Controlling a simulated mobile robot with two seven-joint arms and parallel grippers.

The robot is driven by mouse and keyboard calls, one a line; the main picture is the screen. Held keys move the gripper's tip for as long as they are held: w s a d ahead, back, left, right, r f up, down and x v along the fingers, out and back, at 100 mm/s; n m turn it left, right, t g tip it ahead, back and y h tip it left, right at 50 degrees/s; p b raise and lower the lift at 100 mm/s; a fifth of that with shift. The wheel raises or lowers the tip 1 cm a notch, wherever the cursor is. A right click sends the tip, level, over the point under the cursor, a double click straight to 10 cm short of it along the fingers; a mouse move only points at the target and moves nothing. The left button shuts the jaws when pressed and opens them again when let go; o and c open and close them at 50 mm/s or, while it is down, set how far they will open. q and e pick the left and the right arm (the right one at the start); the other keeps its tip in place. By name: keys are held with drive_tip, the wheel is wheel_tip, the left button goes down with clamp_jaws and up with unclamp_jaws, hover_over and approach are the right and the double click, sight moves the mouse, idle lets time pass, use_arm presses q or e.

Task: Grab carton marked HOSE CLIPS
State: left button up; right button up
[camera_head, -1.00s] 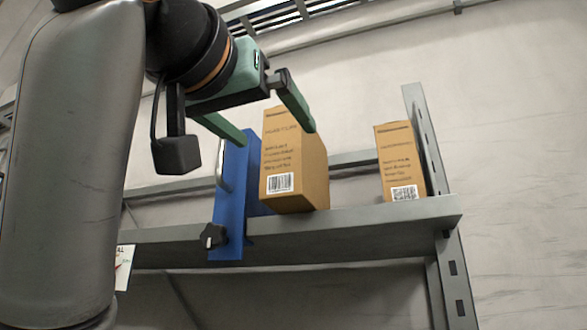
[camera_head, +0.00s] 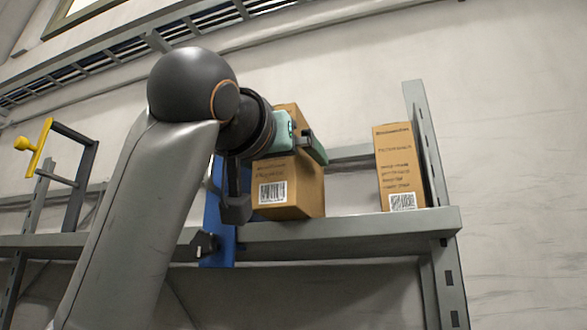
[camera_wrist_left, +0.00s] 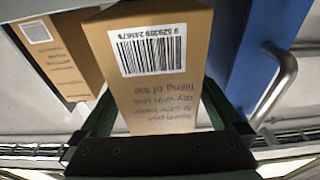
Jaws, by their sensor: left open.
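A brown carton (camera_head: 288,190) with a barcode stands on the grey shelf. Its title is too small to read in the head view and cut off in the wrist view, so I cannot tell if it says HOSE CLIPS. My left gripper (camera_head: 290,152) is open at this carton's upper part. In the left wrist view the carton (camera_wrist_left: 160,60) appears upside down between the two green fingers, with no clear contact. A second barcoded carton (camera_head: 398,170) stands apart at the right end; its title is also unreadable. My right gripper is not in view.
A blue panel (camera_head: 218,230) with a metal handle and black knob stands close left of the nearer carton. The grey shelf (camera_head: 345,228) ends at an upright (camera_head: 445,275) on the right. A yellow-handled black frame (camera_head: 75,175) is at far left. Shelf between cartons is clear.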

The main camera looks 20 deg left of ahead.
use_arm(q)
drive_tip(key=shift+c, duration=0.4)
clamp_jaws()
